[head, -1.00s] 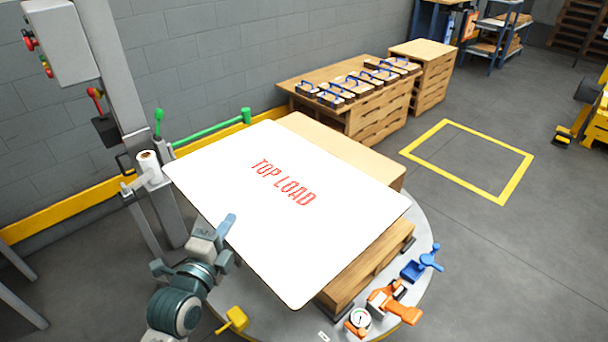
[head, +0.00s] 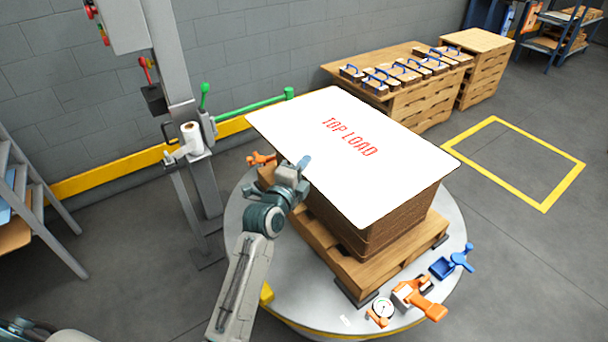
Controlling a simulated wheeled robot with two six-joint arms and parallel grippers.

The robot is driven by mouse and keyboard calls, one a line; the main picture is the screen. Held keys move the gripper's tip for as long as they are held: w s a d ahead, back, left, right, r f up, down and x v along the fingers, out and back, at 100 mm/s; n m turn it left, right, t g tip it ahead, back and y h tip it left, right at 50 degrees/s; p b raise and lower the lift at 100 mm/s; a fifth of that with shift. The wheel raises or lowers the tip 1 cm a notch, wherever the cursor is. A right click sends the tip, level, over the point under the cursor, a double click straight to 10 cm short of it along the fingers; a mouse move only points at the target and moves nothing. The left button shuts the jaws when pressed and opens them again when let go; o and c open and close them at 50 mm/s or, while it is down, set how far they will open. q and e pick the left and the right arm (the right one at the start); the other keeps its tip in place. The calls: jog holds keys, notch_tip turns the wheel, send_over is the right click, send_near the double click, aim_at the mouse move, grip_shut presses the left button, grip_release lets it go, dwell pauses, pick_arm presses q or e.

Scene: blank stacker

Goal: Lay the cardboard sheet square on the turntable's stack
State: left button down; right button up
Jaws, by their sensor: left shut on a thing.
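The cardboard sheet (head: 400,150) is white with red "TOP LOAD" lettering. It lies roughly level over the brown stack (head: 400,222), hiding its top. The stack's front and right sides show below the sheet. I cannot tell whether the sheet touches the stack or is exactly square to it. The stack stands on a wooden pallet (head: 395,272) on the round grey turntable (head: 300,290). My left gripper (head: 302,166) is shut on the sheet's near left edge. My right gripper is not in view.
An orange handled tool with a gauge (head: 383,308) and a blue tool (head: 452,262) sit on the turntable's front right rim. A column with a white roll (head: 192,138) stands left. The yellow floor square (head: 515,160) is empty.

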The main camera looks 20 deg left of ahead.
pick_arm(q)
notch_tip(320, 180, down, 3)
jog(key=shift+f, duration=0.2)
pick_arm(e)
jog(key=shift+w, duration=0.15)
pick_arm(q)
jog(key=shift+f, duration=0.1)
jog(key=c, duration=1.6)
grip_release()
jog(key=shift+o, duration=0.2)
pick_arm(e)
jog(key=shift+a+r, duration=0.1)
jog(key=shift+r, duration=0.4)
